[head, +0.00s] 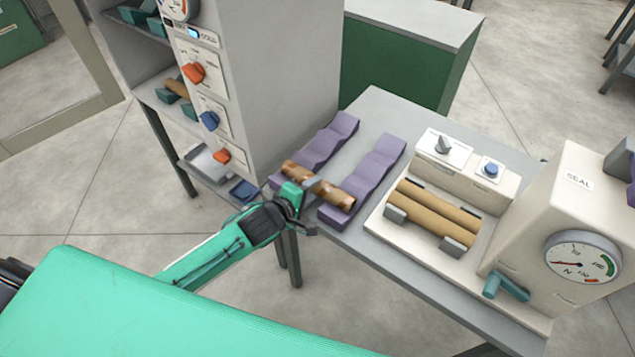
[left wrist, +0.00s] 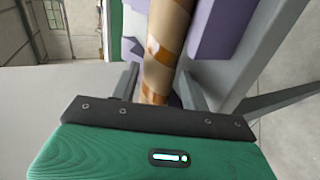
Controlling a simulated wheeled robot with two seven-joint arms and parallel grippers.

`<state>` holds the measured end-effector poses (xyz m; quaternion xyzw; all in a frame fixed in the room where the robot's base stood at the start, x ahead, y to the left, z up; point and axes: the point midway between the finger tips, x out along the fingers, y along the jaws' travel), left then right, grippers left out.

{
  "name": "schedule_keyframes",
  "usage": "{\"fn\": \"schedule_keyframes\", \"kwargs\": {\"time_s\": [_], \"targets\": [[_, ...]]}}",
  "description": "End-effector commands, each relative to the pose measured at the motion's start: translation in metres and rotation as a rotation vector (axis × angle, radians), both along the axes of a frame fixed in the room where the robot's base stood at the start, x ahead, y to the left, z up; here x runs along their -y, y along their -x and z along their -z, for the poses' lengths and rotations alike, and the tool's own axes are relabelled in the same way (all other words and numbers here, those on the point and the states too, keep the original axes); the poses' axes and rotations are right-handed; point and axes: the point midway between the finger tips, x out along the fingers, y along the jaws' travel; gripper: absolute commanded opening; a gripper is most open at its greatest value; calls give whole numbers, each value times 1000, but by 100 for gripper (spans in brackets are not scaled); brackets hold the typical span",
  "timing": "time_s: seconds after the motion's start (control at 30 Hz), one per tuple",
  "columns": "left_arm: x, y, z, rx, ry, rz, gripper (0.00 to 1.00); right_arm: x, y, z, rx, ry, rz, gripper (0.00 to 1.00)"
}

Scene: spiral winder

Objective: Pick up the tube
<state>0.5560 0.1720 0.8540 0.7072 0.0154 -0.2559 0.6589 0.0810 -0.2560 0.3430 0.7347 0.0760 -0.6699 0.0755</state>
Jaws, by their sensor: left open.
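A brown tube with lighter spiral patches (head: 333,191) lies across two purple wavy racks (head: 376,165) on the grey table. My left gripper (head: 311,207) is at the table's near left edge, open, with its fingers at the tube. In the left wrist view the tube (left wrist: 163,50) runs between the two open fingers (left wrist: 160,88), and its near end is partly hidden by the gripper. I cannot tell whether either finger touches it. My right gripper is not in view.
A tall grey cabinet with knobs (head: 265,75) stands behind the left gripper. A green cabinet with a grey top (head: 410,55) stands beyond the table.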

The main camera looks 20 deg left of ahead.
Motion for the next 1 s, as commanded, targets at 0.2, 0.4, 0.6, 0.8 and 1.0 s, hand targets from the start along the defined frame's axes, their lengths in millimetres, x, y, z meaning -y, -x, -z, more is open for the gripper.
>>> {"fn": "schedule_keyframes", "kwargs": {"time_s": [0.2,0.4,0.6,0.8,1.0], "targets": [[6,-16,7,-1,0,0,46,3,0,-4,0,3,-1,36],[7,-17,8,0,1,1,46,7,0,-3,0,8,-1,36],[7,-17,8,-1,1,1,18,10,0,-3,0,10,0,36],[7,-17,8,-1,1,1,17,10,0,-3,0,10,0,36],[6,-17,2,0,1,0,17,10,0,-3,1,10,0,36]]}}
